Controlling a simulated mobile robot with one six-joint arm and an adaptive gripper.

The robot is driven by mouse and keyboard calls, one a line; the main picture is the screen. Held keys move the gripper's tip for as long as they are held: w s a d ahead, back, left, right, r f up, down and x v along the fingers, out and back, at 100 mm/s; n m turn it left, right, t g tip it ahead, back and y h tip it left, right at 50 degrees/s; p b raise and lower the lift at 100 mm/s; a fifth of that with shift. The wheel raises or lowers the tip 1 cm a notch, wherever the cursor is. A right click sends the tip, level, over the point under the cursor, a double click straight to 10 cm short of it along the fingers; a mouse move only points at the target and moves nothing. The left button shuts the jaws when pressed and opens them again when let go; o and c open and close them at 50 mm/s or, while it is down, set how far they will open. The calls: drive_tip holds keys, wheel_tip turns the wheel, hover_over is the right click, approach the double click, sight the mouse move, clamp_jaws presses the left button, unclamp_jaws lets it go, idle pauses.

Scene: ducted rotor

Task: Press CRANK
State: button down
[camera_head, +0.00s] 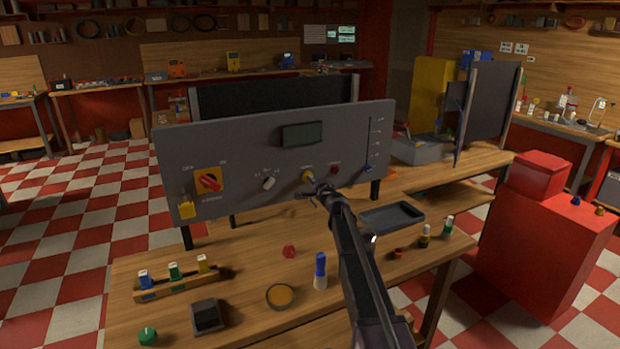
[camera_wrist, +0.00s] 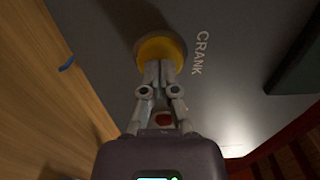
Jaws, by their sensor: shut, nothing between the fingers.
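The CRANK button is a round yellow button (camera_wrist: 160,48) on the grey control panel, with the word CRANK beside it in the wrist view. It also shows in the head view (camera_head: 307,176), partly behind my gripper. My gripper (camera_wrist: 158,66) is shut and empty, with its fingertips in front of the yellow button and overlapping it. In the head view my gripper (camera_head: 316,188) reaches the panel (camera_head: 230,150) from below right. Whether the fingertips touch the button or stop just short, I cannot tell.
On the panel, a red button (camera_head: 334,169) sits right of the yellow one, a selector knob (camera_head: 268,183) sits left, and a red-on-yellow rotary switch (camera_head: 208,181) is farther left. A slider (camera_head: 368,168) is at the right. A black tray (camera_head: 392,217) lies below on the bench.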

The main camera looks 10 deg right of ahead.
drive_tip(key=shift+w+a, duration=0.1)
drive_tip(key=shift+w, duration=0.2)
idle(0.6)
drive_tip(key=shift+s, duration=0.1)
drive_tip(key=v, duration=0.7)
idle(1.0)
idle(0.5)
